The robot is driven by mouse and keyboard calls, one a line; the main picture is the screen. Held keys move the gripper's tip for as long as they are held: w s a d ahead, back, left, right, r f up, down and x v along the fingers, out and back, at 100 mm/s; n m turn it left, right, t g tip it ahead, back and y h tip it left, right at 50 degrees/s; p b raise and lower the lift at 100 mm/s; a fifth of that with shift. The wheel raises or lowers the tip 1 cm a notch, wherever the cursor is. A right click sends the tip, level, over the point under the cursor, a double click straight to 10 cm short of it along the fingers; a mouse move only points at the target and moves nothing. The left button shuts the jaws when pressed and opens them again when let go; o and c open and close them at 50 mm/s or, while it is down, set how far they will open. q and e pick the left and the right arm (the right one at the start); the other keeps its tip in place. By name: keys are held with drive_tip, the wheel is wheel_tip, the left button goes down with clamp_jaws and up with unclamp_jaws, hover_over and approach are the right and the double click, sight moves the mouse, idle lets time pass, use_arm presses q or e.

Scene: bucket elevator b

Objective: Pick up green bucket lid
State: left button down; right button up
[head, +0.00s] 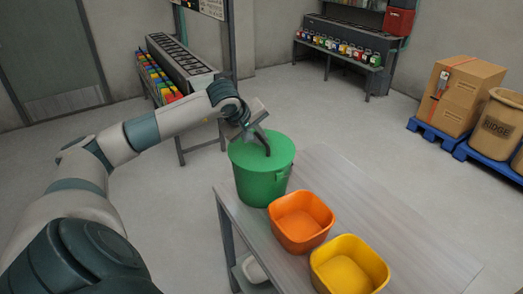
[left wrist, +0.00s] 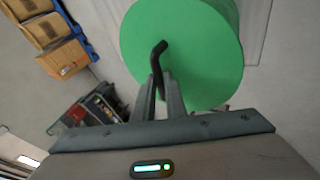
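The green bucket (head: 262,187) stands upright at the far left corner of the table. Its round green lid (head: 284,146) sits on top and has a dark, bent handle. My left gripper (head: 262,128) is at the lid, over its far left part. In the left wrist view the green lid (left wrist: 205,60) fills the upper middle, and the black handle (left wrist: 157,54) runs in between the two grey fingertips of my left gripper (left wrist: 162,84). The fingers are close together on the handle. My right gripper is in neither view.
An orange bin (head: 300,222) and a yellow bin (head: 348,268) stand on the grey table (head: 400,230) near the bucket. The table's right side is clear. Shelves with colored items (head: 350,45) line the back.

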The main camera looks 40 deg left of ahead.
sight(259, 149)
use_arm(q)
drive_tip(key=shift+s+f, duration=0.1)
drive_tip(key=shift+f, duration=0.1)
drive_tip(key=shift+r, duration=0.1)
drive_tip(key=shift+a+r+b, duration=0.1)
drive_tip(key=shift+r+b, duration=0.5)
drive_tip(key=shift+r, duration=0.2)
wheel_tip(259, 149, up, 2)
drive_tip(key=shift+b, duration=0.4)
drive_tip(key=w+d+r+b, duration=0.3)
drive_tip(key=d+r, duration=0.4)
drive_tip(key=d, duration=0.4)
drive_tip(key=shift+w+r, duration=0.2)
drive_tip(key=shift+w, duration=0.35)
drive_tip(key=shift+d+f, duration=0.1)
drive_tip(key=shift+d, duration=0.05)
